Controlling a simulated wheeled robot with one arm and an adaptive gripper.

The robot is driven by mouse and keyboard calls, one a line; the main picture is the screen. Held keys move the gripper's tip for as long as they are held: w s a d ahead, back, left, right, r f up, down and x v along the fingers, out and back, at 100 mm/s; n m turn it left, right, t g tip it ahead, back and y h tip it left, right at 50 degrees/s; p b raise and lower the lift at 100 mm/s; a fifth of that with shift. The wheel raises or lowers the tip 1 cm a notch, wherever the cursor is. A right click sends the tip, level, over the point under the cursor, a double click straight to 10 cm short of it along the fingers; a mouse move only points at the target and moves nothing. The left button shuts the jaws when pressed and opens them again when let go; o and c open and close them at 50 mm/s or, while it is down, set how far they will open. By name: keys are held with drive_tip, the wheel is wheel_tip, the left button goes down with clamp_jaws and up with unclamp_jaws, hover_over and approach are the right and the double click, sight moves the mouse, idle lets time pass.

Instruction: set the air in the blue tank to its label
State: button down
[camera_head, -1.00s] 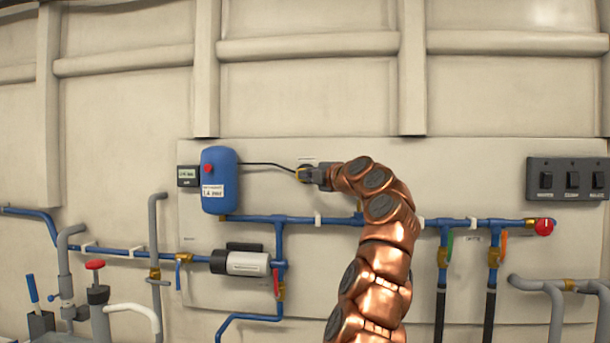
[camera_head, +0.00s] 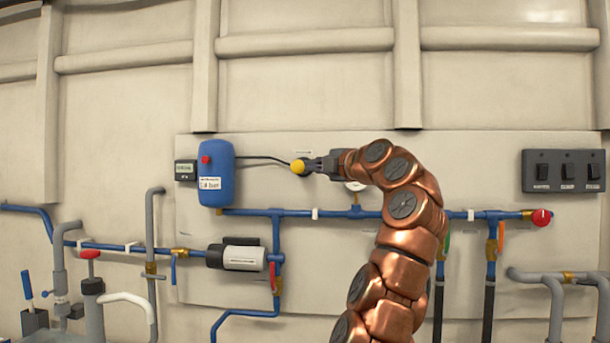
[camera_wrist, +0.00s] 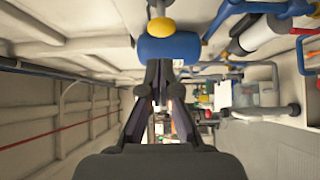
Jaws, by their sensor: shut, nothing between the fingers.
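The blue tank (camera_head: 217,172) hangs on the wall panel at left of centre, with a red knob on its front and a white label (camera_head: 210,183) whose text looks like "1.4 bar". A small grey digital display (camera_head: 185,170) sits left of it, its digits too small to read. A dark hose runs from the tank to a yellow round knob (camera_head: 298,167) on the panel. My gripper (camera_head: 308,166) is shut and empty, just right of the yellow knob; whether it touches cannot be told. In the wrist view the fingers (camera_wrist: 165,80) are together, with the blue tank (camera_wrist: 170,48) and yellow knob (camera_wrist: 161,25) beyond.
A round gauge (camera_head: 355,186) sits partly behind my arm. Blue pipes (camera_head: 330,214) cross the panel below, with a pump (camera_head: 240,255), a red knob (camera_head: 542,217) and levers. A dark switch panel (camera_head: 563,171) is at right. The upper wall is clear.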

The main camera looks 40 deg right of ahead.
drive_tip(key=shift+s+b, duration=0.35)
drive_tip(key=shift+s, duration=1.85)
